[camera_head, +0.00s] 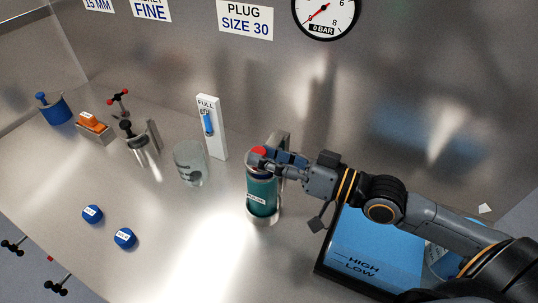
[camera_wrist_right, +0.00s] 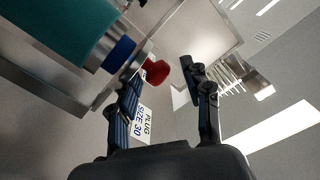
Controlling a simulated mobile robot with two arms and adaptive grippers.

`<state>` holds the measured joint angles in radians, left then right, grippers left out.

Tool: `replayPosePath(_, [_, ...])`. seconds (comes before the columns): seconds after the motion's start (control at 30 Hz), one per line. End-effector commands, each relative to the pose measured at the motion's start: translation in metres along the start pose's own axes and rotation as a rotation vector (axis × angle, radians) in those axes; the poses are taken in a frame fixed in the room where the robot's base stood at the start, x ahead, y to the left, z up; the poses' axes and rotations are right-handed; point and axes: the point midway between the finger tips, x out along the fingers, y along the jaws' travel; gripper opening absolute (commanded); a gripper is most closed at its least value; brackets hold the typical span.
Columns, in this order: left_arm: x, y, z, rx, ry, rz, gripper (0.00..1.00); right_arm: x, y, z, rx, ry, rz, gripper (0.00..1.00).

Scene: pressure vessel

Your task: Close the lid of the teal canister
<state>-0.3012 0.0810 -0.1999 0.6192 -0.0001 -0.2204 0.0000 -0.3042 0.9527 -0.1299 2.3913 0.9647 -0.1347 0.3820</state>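The teal canister (camera_head: 262,196) stands upright on the steel worktop, right of centre in the head view. Its teal body also shows at the top left of the right wrist view (camera_wrist_right: 58,28), with a blue ring (camera_wrist_right: 118,53) near its top end. A red knob (camera_head: 259,150) is at the canister's top; it also shows in the wrist view (camera_wrist_right: 157,71). I cannot tell how far the lid is shut, as my gripper hides part of it. My right gripper (camera_wrist_right: 163,82) has its fingers apart, with the knob near the gap between the fingertips. My left gripper is not in view.
A clear glass jar (camera_head: 190,163) and a white FULL gauge post (camera_head: 211,128) stand left of the canister. A blue panel marked HIGH and LOW (camera_head: 370,250) lies under my right arm. Two blue plugs (camera_head: 92,214) lie at front left. The worktop in front of the canister is clear.

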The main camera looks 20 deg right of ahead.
Motion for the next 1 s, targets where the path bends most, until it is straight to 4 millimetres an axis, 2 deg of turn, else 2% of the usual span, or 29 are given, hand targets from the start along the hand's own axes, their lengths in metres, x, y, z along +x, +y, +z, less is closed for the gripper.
replayPosePath(0.33, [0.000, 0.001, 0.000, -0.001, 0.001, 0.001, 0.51, -0.005, 0.002, 0.002, 0.000, -0.004, 0.006, 0.51])
replayPosePath(1.0, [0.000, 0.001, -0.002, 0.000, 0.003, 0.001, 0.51, -0.055, 0.001, 0.002, 0.001, -0.005, 0.006, 0.51])
